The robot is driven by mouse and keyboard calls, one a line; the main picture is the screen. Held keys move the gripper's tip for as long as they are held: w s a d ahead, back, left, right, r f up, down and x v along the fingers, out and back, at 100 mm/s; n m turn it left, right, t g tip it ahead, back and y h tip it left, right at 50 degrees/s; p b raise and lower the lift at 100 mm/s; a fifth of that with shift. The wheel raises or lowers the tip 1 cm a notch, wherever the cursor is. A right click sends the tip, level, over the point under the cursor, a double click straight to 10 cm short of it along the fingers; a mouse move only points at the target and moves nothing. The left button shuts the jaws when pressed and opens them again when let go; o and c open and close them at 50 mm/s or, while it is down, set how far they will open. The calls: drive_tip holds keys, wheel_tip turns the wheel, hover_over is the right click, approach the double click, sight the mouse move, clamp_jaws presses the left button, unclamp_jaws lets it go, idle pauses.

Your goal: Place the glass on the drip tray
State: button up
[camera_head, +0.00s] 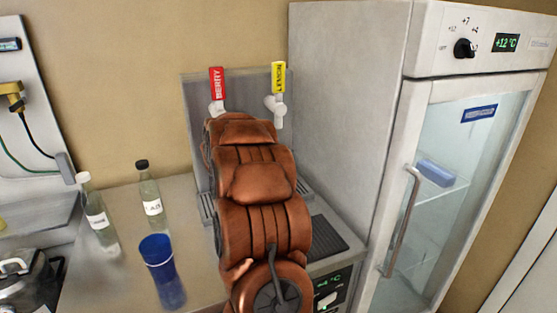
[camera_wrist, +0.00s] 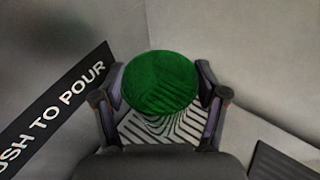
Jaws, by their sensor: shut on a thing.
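My gripper (camera_wrist: 160,82) is shut on a green glass (camera_wrist: 160,78), which shows as a round green shape between the two fingers in the wrist view. The slatted drip tray (camera_wrist: 150,130) lies beneath and around the glass in that view. I cannot tell whether the glass touches it. In the head view my arm hides the gripper, the green glass and most of the drip tray (camera_head: 207,208). A blue glass (camera_head: 157,252) stands on the counter to the left, apart from the gripper.
A red BERRY tap (camera_head: 217,84) and a yellow LEMON tap (camera_head: 278,78) rise behind my arm. Two bottles (camera_head: 96,214) (camera_head: 150,194) stand at left. A dark ridged mat (camera_head: 325,238) lies at right, beside a tall fridge (camera_head: 345,110). A PUSH TO POUR sign (camera_wrist: 55,105) is close by.

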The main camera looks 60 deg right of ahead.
wheel_tip(320, 180, down, 3)
drive_tip(key=shift+d+f+p, duration=0.1)
drive_tip(key=shift+p, duration=0.45)
drive_tip(key=shift+f, duration=0.2)
drive_tip(key=shift+f+b, duration=0.2)
drive_tip(key=shift+b, duration=0.1)
drive_tip(key=o, duration=1.7)
drive_tip(key=shift+o, duration=0.2)
drive_tip(key=shift+r, duration=0.15)
drive_tip(key=shift+r+p, duration=0.2)
drive_tip(key=shift+p, duration=0.25)
drive_tip(key=b+v, duration=0.3)
drive_tip(key=v, duration=0.9)
drive_tip(key=shift+w+f, duration=0.1)
drive_tip(key=shift+f, duration=0.05)
